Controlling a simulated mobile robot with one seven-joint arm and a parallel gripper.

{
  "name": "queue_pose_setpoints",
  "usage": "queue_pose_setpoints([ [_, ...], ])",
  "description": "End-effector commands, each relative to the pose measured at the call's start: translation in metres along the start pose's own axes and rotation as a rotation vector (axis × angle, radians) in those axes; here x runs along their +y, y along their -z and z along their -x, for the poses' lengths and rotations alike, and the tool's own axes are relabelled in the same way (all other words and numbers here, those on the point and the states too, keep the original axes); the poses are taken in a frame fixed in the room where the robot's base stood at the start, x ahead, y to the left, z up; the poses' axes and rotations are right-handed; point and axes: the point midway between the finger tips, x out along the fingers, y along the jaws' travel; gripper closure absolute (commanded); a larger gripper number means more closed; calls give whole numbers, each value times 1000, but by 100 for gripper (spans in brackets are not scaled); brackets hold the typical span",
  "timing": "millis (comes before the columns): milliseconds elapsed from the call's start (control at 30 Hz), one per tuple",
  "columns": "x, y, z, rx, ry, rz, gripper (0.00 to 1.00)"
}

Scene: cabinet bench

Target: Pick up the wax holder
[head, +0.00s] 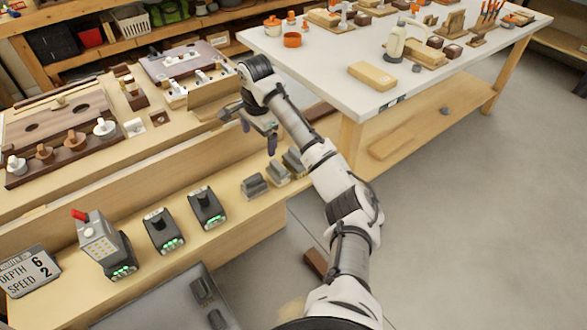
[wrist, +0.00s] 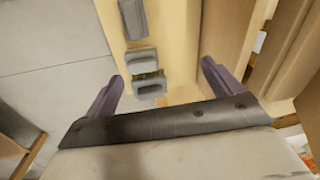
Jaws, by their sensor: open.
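My gripper (head: 258,134) is open and empty above the front ledge of the wooden bench. In the wrist view its purple fingers (wrist: 160,74) stand wide apart. Three small grey block-like holders (head: 254,186) sit in a row on the ledge below it. In the wrist view the nearest grey block (wrist: 149,87) lies between the fingers but beyond them, with a yellowish strip along its upper side. A second grey block (wrist: 140,60) lies just past it, and a third (wrist: 133,20) is farther off. I cannot tell for certain which one is the wax holder.
Black battery-like units with green lights (head: 207,208) stand left along the ledge (head: 200,255). A raised wooden step (head: 170,160) runs behind the ledge. A white-topped table (head: 325,80) stands at right, beyond my arm. Grey floor is open at lower right.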

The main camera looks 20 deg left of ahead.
Motion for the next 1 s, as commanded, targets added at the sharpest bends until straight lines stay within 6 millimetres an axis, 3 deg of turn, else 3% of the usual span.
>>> queue_pose_setpoints([
  [100,24,16,0,-17,-101,-90,9],
  [200,31,19,-9,-23,-127,-111,9],
  [500,38,18,-64,-22,-125,-111,9],
  [833,40,20,-93,-20,-124,-110,9],
  [1000,42,26,-118,-19,-125,-108,9],
])
